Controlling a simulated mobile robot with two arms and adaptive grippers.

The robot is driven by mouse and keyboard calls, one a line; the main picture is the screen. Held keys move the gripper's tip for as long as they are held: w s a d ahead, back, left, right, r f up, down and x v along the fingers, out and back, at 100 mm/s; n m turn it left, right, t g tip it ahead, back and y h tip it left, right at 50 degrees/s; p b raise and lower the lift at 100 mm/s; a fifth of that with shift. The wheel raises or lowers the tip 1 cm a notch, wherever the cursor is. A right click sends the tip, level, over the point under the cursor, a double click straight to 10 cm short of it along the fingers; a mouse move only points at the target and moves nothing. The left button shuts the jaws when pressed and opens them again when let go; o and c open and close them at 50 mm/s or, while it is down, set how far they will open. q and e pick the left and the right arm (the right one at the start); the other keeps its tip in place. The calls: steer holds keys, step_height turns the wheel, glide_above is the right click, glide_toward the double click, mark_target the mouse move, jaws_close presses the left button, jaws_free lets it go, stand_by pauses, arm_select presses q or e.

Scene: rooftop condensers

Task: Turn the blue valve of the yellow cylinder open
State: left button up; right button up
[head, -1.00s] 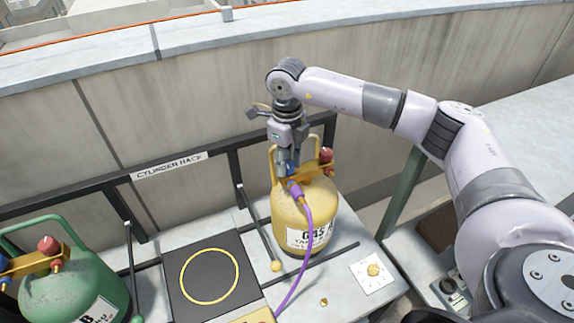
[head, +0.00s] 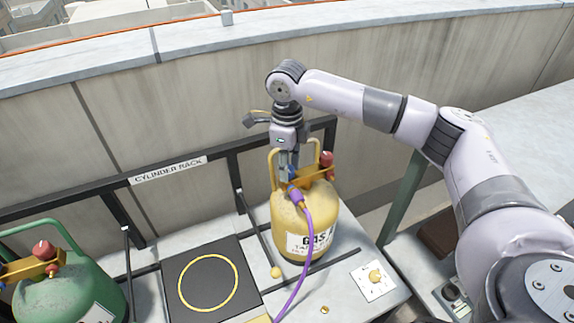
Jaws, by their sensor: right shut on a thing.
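The yellow cylinder (head: 305,222) stands upright in the cylinder rack, its label partly behind a purple hose (head: 307,240). Its blue valve (head: 291,174) is on the left of the brass valve bar, mostly hidden by my right gripper. My right gripper (head: 289,170) comes down from above between the cylinder's handles and is shut on the blue valve. A red valve (head: 326,159) shows at the right end of the same bar. My left gripper is not in view.
A green cylinder (head: 65,287) with its own red valve stands at the left. A black scale pad (head: 178,300) with a yellow ring lies between the cylinders. The rack rail (head: 110,185) and a concrete wall run behind. A white plate (head: 374,279) lies at the right.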

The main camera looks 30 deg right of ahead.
steer(key=o, duration=1.2)
steer(key=shift+c, duration=0.2)
steer(key=shift+r, duration=0.2)
step_height(320, 180, up, 12)
steer(key=shift+f, duration=0.15)
steer(key=shift+s+f, duration=0.1)
